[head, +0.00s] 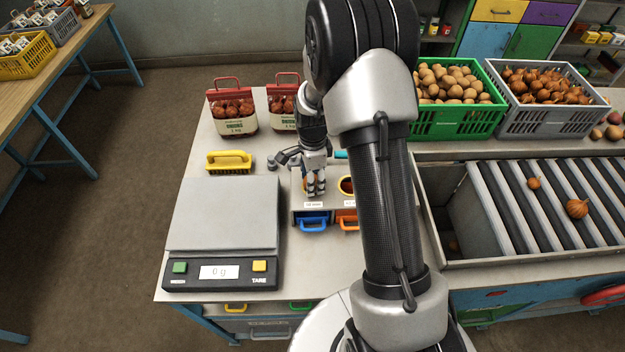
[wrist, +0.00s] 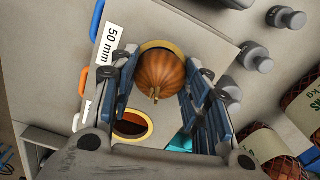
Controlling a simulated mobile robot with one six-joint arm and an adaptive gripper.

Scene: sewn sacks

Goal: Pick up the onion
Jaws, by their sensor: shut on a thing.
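The onion (wrist: 160,72) is round and orange-brown, with its pale stem toward the wrist camera. In the wrist view it sits between the two blue-padded fingers of my gripper (wrist: 158,98), which is shut on it. The onion is over a yellow-rimmed hole (wrist: 152,46) of the sizing box, beside the label "50 mm"; how deep it sits in the hole I cannot tell. In the head view my gripper (head: 314,188) points down over the left part of the box, and its fingers mostly hide the onion there.
The sizing box (head: 330,216) has a blue handle and an orange handle in front. A scale (head: 222,215) reading 0 g stands left, a yellow-handled brush (head: 229,161) behind it. Bagged onions (head: 233,108) stand at the back. Two loose onions (head: 577,208) lie on the rollers at right.

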